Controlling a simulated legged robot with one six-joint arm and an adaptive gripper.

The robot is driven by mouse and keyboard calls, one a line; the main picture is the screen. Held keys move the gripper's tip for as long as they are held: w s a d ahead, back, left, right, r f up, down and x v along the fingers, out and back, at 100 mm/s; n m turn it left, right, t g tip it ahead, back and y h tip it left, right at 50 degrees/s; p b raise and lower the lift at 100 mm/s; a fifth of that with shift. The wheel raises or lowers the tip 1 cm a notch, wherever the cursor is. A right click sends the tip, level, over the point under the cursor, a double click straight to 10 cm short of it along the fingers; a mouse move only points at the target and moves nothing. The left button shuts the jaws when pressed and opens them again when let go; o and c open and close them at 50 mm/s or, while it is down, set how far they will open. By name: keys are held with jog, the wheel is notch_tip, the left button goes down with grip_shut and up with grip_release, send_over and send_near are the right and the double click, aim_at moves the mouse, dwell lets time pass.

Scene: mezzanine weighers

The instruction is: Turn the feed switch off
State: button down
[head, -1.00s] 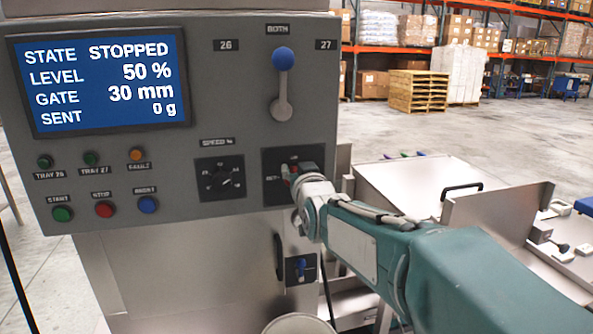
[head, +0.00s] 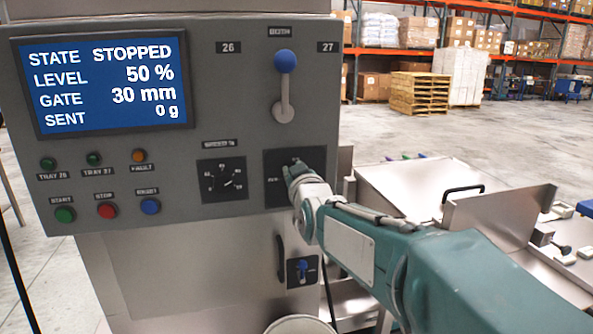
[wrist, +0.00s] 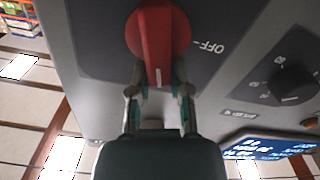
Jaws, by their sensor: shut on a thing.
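The feed switch is a red rotary knob (wrist: 158,35) on a dark plate (head: 275,161) on the grey control panel. In the wrist view its white mark points down toward my gripper, not at the "OFF" label to the right of the knob. My gripper (wrist: 159,78) is shut on the knob, with one finger on each side of it. In the head view my gripper (head: 290,172) is in front of the plate and hides the knob.
A display (head: 103,82) reads STOPPED, 50 %, 30 mm, 0 g. A speed dial (head: 222,180) is left of the switch plate, and a blue-knobbed lever (head: 285,62) is above it. A small blue switch (head: 303,270) is below. Push buttons (head: 106,210) are at lower left.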

jog(key=shift+s+a+f+n, duration=0.1)
jog(key=shift+a+f+n, duration=0.35)
jog(key=shift+n, duration=1.9)
jog(key=shift+s+a+f+n, duration=0.1)
jog(key=shift+f+n, duration=0.6)
jog(key=shift+n, duration=1.6)
jog(key=shift+a+f+n, duration=0.2)
jog(key=shift+f+n, duration=0.4)
jog(key=shift+n, duration=2.05)
